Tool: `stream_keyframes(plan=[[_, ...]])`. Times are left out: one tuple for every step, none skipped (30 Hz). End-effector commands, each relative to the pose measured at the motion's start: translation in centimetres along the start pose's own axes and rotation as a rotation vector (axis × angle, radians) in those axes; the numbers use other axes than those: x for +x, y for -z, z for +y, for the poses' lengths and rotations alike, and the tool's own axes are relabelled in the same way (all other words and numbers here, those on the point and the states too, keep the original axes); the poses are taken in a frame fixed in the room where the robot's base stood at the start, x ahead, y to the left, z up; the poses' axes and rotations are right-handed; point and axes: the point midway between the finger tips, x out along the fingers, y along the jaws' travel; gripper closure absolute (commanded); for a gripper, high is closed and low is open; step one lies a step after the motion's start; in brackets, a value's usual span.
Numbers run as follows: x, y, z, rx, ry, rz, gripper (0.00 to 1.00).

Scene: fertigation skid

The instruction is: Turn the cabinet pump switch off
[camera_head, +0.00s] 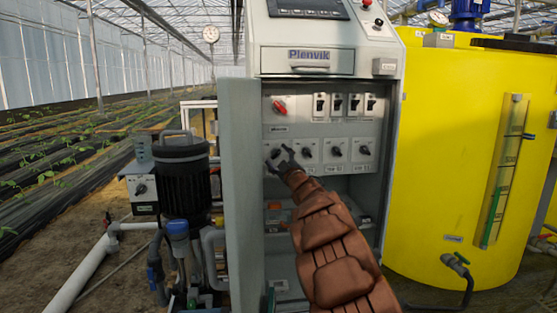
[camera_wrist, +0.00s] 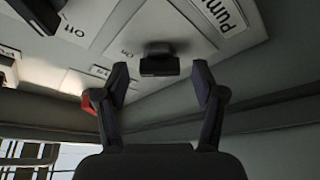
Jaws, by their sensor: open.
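The cabinet (camera_head: 229,180) stands in the middle of the head view with its front open on a switch panel. The pump switch (camera_wrist: 158,57) is a small dark knob on a white plate, with a partly cut-off "Pum…" label (camera_wrist: 228,14) beside it. My gripper (camera_head: 281,158) is at the left end of the lower knob row and hides most of that switch in the head view. In the wrist view my gripper (camera_wrist: 160,80) is open, with one fingertip on each side of the knob and visible gaps. I cannot tell the knob's setting clearly.
More dark knobs (camera_head: 336,151) sit to the right in the same row. Above are a red rotary switch (camera_head: 280,107) and several breakers (camera_head: 337,104). A yellow tank (camera_head: 450,170) stands close on the right, a black pump (camera_head: 181,180) on the left.

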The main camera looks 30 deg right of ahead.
Motion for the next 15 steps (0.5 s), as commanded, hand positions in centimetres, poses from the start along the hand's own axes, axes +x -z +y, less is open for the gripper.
stream_keyframes(plan=[[0.04, -0.02, 0.0, 0.0, 0.0, 0.0, 0.31], [0.05, -0.01, 0.0, 0.0, 0.0, 0.0, 0.31], [0.05, 0.0, 0.0, 0.0, 0.0, 0.0, 0.31], [0.06, 0.0, 0.0, 0.0, 0.0, 0.0, 0.31], [0.05, 0.01, 0.0, 0.0, 0.0, 0.0, 0.31], [0.06, 0.02, -0.01, 0.0, 0.0, 0.0, 0.31], [0.05, 0.01, -0.01, 0.0, 0.0, 0.0, 0.31], [0.05, 0.02, -0.01, 0.0, 0.0, 0.0, 0.31], [0.06, 0.03, -0.01, 0.0, 0.0, 0.001, 0.35], [0.06, 0.03, -0.02, 0.0, 0.0, 0.001, 0.39], [0.06, 0.03, -0.02, 0.0, 0.0, 0.001, 0.42], [0.06, 0.03, -0.02, 0.0, 0.0, 0.001, 0.46], [0.06, 0.03, -0.02, 0.0, 0.0, 0.001, 0.49], [0.06, 0.04, -0.02, 0.0, 0.0, 0.001, 0.52], [0.06, 0.04, -0.02, 0.0, 0.0, 0.001, 0.56]])
